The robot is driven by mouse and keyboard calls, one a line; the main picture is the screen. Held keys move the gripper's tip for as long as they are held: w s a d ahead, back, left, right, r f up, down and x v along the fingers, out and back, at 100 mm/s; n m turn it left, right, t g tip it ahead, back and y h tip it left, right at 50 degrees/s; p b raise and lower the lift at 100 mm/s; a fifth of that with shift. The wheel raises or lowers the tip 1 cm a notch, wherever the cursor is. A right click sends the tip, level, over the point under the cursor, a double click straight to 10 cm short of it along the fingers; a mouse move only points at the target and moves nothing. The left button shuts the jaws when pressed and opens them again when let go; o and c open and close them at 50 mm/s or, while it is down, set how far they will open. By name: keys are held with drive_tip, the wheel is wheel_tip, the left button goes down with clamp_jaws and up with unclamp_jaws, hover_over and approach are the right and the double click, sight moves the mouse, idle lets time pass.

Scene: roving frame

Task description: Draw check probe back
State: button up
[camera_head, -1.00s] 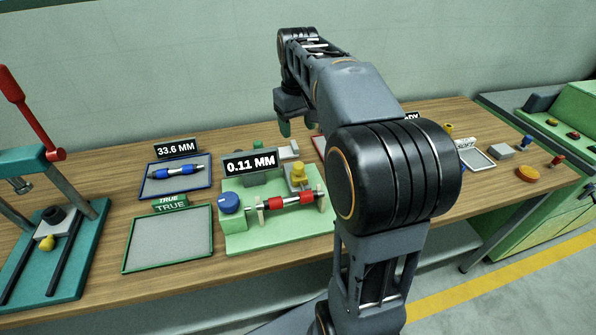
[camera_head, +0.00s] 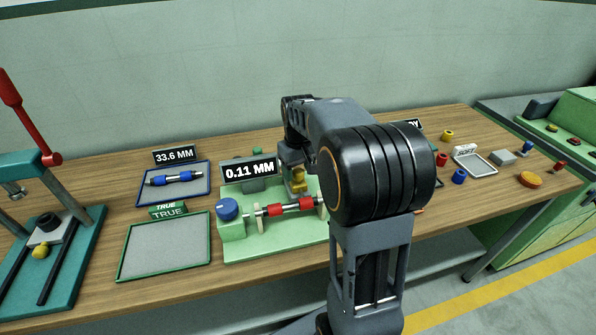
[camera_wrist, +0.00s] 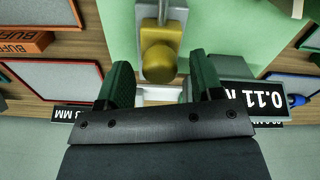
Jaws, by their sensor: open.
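The check probe shows as a yellow knob (camera_head: 299,182) on a grey mount at the back of the green fixture (camera_head: 262,247). In the wrist view the yellow knob (camera_wrist: 159,63) sits on a grey slide, between and slightly beyond my two green fingertips. My gripper (camera_wrist: 162,76) is open, one finger on each side of the knob; I see a gap on both sides and no clear contact. In the head view my gripper is mostly hidden behind my arm. A shaft with red sections (camera_head: 291,207) lies in the fixture, in front of the probe. The display (camera_head: 249,171) reads 0.11 MM.
A green-rimmed tray (camera_head: 165,247) marked TRUE is empty, left of the fixture. A blue-rimmed tray (camera_head: 150,199) behind it holds a blue shaft (camera_head: 176,178). A teal press (camera_head: 70,258) with a red lever stands at far left. Small coloured parts and a SOFT tray (camera_head: 474,165) lie right.

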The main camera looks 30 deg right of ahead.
drive_tip(key=shift+f, duration=0.3)
clamp_jaws()
idle(0.5)
